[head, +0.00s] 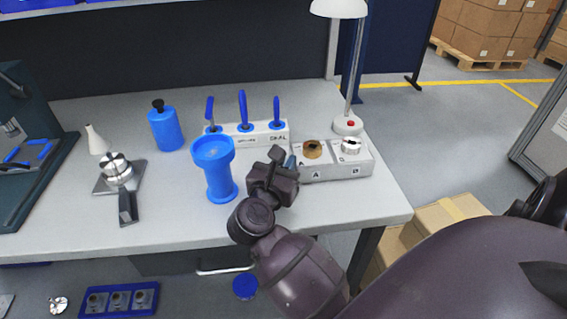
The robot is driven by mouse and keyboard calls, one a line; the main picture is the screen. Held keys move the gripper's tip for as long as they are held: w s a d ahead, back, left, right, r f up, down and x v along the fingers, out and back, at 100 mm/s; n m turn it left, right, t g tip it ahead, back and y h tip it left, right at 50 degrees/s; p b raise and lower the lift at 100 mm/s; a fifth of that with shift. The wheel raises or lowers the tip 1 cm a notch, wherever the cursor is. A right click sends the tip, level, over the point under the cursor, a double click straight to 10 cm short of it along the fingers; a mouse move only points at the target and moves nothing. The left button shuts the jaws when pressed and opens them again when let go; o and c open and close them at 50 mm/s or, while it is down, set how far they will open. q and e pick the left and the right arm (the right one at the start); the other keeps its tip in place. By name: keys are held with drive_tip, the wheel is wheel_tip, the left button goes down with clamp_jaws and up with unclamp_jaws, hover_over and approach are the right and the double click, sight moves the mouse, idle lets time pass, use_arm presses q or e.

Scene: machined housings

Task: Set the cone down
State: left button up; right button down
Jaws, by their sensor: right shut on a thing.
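My right gripper (280,163) is over the table, in front of the white block marked SKAL and just left of the A/B block. It is shut on a small blue-grey piece, which I take for the cone (290,162). Only a sliver of it shows beside the dark fingers, so its full shape and whether it touches anything beneath are hidden. My left gripper is not in view.
The grey table (300,217) has a blue funnel-topped stand (219,180) close left of my gripper. The A/B block (335,163) holds a brass and a silver ring. The SKAL block (262,137) holds blue-handled tools. A lamp (347,124) stands behind.

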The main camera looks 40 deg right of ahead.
drive_tip(key=shift+r, duration=0.1)
drive_tip(key=shift+f, duration=0.2)
drive_tip(key=c, duration=1.1)
unclamp_jaws()
drive_tip(key=shift+r, duration=0.1)
